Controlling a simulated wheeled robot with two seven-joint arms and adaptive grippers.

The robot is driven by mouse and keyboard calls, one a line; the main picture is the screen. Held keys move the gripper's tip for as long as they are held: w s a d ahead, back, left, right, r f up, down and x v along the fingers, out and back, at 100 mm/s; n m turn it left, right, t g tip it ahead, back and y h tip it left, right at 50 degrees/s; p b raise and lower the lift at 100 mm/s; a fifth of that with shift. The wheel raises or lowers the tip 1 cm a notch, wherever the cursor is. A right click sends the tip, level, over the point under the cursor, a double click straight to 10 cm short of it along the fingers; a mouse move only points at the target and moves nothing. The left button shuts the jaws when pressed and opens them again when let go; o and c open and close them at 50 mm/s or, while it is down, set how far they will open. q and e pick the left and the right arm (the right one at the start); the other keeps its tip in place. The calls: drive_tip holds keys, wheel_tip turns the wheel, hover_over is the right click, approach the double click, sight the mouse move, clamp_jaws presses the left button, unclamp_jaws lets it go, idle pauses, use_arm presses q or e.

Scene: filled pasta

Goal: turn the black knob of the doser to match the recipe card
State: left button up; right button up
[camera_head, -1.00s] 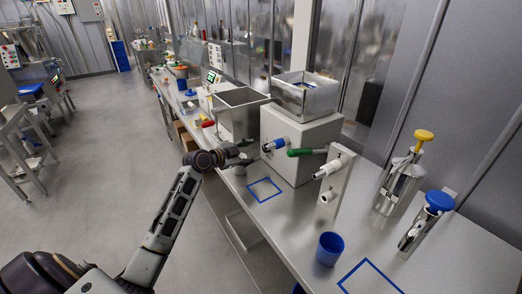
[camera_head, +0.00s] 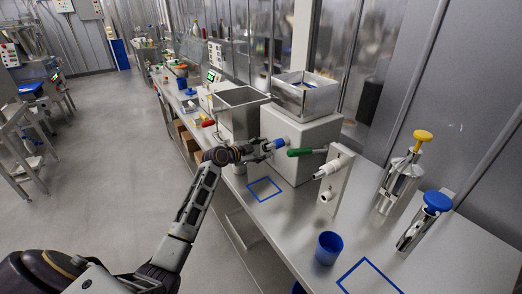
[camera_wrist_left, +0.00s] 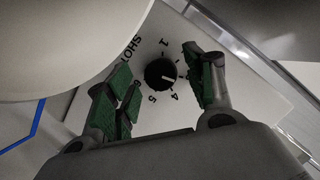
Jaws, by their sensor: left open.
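The black knob (camera_wrist_left: 160,73) of the doser is in the left wrist view, on a white dial plate (camera_wrist_left: 145,120) with the word SHOTS and the numbers 1, 4 and 5 legible. A short white mark on it points right and slightly down, toward the part of the dial above the 4. My left gripper (camera_wrist_left: 160,64) is open, with its green-padded fingers on either side of the knob, apart from it. In the head view my left gripper (camera_head: 264,148) is at the front of the white doser (camera_head: 318,137), and the knob is hidden. I cannot make out a recipe card.
A blue-taped square (camera_head: 264,190) on the table is empty.

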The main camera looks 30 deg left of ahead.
use_arm(q)
drive_tip(key=shift+c, duration=1.2)
drive_tip(key=c, duration=0.7)
drive_tip(key=shift+c, duration=0.3)
drive_tip(key=shift+n+g, duration=0.3)
drive_tip(key=shift+n, duration=0.2)
drive_tip(key=o, duration=1)
use_arm(e)
drive_tip(key=shift+w+d+r, duration=0.1)
drive_tip(key=shift+w+r, duration=0.05)
drive_tip(key=shift+w, duration=0.25)
